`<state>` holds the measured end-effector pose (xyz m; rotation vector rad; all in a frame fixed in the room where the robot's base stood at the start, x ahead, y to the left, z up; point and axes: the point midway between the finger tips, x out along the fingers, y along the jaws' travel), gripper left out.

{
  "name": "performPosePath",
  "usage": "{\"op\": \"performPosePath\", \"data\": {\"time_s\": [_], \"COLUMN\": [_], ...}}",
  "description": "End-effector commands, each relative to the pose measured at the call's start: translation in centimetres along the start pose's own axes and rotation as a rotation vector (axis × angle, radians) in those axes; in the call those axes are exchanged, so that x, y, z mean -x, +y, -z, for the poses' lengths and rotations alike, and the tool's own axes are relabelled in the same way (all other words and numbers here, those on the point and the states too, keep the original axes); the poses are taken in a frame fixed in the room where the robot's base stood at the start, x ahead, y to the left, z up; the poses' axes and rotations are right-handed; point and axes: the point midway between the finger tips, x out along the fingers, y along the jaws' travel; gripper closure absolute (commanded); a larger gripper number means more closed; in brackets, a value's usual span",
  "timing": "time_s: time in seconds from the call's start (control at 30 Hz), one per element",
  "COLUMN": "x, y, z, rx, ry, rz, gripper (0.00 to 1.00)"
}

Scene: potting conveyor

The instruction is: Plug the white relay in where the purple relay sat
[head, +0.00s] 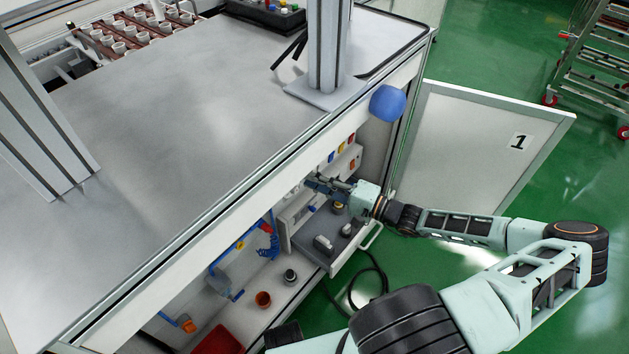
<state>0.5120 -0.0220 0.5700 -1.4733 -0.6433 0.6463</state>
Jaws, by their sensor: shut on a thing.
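My gripper (316,183) is inside the open cabinet front under the grey worktop, at the right end. It reaches left toward the back panel, above an open drawer (284,236). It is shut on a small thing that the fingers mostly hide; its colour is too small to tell. On the panel to the right of my gripper sit small coloured blocks: a yellow one (341,147), a blue one (331,156), a red one (351,138) and an orange one (352,164). I cannot make out the white relay for certain. A small blue or purple piece (312,208) lies in the drawer.
The drawer also holds light and dark items (324,245). A blue rounded object (387,103) is at the worktop edge. The open door (480,150) stands right.

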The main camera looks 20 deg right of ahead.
Motion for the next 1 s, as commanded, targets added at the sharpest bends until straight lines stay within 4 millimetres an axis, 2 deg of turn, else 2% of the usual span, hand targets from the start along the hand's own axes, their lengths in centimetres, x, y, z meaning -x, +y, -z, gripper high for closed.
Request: {"op": "performPosePath", "data": {"time_s": [0.47, 1.0], "x": [-0.1, -1.4], "y": [0.0, 0.0], "z": [0.0, 0.3], "rx": [0.000, 0.001], "ry": [0.000, -0.001], "rz": [0.001, 0.001], "gripper": [1.00, 1.00]}}
